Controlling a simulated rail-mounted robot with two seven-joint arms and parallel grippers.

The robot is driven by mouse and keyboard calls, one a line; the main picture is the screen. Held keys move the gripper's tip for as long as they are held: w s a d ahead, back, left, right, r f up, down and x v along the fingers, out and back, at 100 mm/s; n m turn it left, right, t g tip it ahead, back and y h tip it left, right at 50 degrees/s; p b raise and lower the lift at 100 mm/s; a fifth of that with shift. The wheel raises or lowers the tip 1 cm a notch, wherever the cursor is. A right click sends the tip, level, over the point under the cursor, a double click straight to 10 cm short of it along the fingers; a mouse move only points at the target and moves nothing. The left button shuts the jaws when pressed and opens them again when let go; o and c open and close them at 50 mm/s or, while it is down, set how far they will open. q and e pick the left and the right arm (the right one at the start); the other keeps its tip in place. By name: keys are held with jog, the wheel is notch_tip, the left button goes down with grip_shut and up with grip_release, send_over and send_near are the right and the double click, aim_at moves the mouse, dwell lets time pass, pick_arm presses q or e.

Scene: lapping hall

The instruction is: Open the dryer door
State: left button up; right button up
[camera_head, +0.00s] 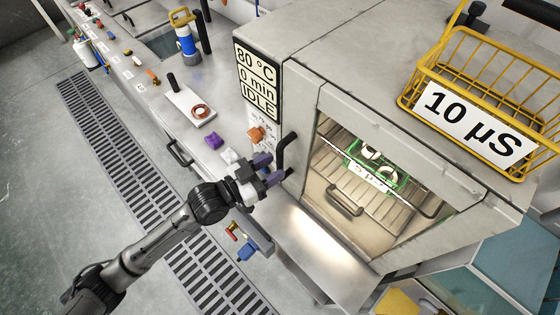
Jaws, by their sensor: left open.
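The dryer (400,100) is a large grey metal cabinet on the right, with a display (257,82) reading 80 °C, 0 min, IDLE. Its front has a framed, lit window area (400,225), and the door looks shut, though the glass is hard to make out. A black bar handle (286,150) stands at the left edge of the front. My left gripper (270,170) is open, its purple-tipped fingers close to the handle's lower end. I cannot tell whether they touch it or straddle it. My right gripper is not in view.
Inside the dryer, a green rack (395,182) holds pale rings. A yellow wire basket (480,70) labelled 10 µS sits on top. Purple (213,141) and orange (256,133) knob-like items lie near the handle. A floor grate (130,165) runs along the bench.

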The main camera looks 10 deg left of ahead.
pick_arm(q)
jog(key=shift+x, duration=1.4)
grip_shut()
